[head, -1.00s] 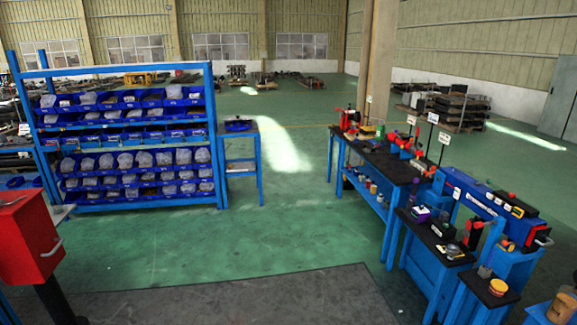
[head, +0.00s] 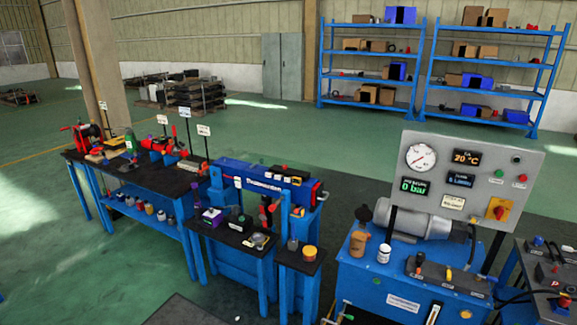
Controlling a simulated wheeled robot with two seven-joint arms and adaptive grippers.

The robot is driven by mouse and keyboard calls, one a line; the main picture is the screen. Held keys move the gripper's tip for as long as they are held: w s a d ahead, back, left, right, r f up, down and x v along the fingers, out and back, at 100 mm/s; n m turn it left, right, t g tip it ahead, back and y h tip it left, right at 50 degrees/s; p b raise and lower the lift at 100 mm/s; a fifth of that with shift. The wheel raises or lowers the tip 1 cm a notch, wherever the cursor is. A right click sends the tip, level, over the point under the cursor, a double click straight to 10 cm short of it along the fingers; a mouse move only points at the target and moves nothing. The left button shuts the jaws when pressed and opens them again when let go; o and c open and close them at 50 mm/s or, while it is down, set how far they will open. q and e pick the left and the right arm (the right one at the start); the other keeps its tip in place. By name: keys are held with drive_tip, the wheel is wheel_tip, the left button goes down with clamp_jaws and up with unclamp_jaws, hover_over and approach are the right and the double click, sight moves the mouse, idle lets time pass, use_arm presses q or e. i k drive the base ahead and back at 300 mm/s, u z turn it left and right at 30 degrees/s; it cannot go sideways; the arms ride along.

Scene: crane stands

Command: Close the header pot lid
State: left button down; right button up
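No pot is clearly marked as the header pot. A small pot with an orange-yellow top (head: 309,253) stands on a small dark-topped blue stand right of the blue machine. A brown cup-like pot (head: 358,243) stands on the blue hydraulic unit (head: 385,280), beside a small white jar (head: 384,254). Both are too small to tell whether a lid is open or shut. Neither of my grippers shows in the head view.
A grey gauge panel (head: 470,190) reading 0 bar rises behind the hydraulic unit. A long blue machine (head: 262,180) and a dark-topped workbench (head: 125,170) stand to the left. Blue shelves (head: 370,65) stand at the back. Green floor at left is free.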

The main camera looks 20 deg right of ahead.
sight(363, 214)
drive_tip(key=z, duration=1.05)
drive_tip(key=i, duration=0.95)
drive_tip(key=z, duration=1)
drive_tip(key=i, duration=1)
drive_tip(key=z, duration=0.2)
